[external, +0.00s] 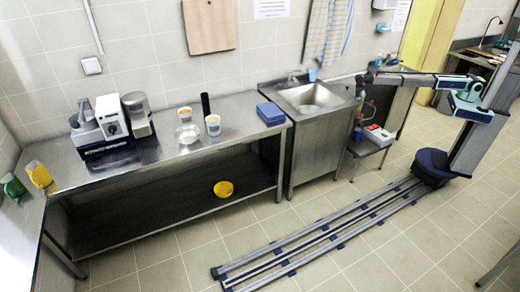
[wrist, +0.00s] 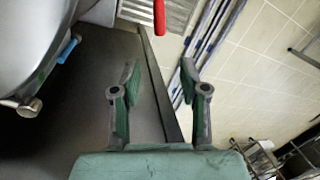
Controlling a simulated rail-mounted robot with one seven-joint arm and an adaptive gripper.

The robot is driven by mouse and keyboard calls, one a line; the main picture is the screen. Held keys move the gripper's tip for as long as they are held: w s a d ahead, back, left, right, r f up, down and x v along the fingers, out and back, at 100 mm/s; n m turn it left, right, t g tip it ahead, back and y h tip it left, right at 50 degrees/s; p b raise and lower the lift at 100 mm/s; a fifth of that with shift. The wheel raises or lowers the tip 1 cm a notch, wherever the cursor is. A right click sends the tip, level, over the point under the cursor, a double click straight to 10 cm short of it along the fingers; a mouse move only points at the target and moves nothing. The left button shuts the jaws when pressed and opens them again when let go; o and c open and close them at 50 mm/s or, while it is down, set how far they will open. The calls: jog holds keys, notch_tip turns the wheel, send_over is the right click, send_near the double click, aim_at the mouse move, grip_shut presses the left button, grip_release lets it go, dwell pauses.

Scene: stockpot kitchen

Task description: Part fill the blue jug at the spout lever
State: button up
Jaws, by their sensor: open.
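My gripper (wrist: 160,78) is open in the wrist view, with nothing between its two fingers. In the wrist view a large metal vessel (wrist: 35,40) fills the upper left. A short metal spout (wrist: 30,107) and a blue lever (wrist: 68,50) show at its side, left of my fingers and apart from them. In the external view my arm reaches left to the right side of the sink, and my fingertips are too small to make out there. A small light-blue cup-like thing (external: 313,74) stands behind the sink; I cannot tell if it is the jug. No jug shows clearly in the wrist view.
The sink (external: 312,97) is left of my wrist. A low stand (external: 365,149) holds a red and white box (external: 378,134). A red handle-like thing (wrist: 159,15) lies ahead of my fingers. The long counter holds a dark-blue box (external: 271,113) and white tubs. The floor beside the rails is clear.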

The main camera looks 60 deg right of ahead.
jog(key=shift+a+f, duration=0.15)
jog(key=shift+a, duration=0.05)
jog(key=c, duration=0.7)
jog(key=shift+n, duration=0.3)
jog(key=s+a+f+b, duration=0.2)
jog(key=f, duration=0.1)
jog(key=shift+a, duration=0.4)
grip_shut()
jog(key=s+a+f+n+h+b, duration=0.25)
jog(key=s+f+b, duration=0.45)
jog(key=s+f, duration=0.5)
jog(key=s+d+f+n+t+h+b, duration=0.1)
jog(key=s+d+f+t+h+b, duration=0.15)
jog(key=s+f, duration=0.2)
jog(key=n+t+b, duration=0.5)
jog(key=n+t, duration=0.9)
jog(key=t, duration=0.1)
send_near(360, 117)
jog(key=a+x, duration=0.1)
jog(key=x, duration=0.6)
jog(key=shift+f, duration=0.25)
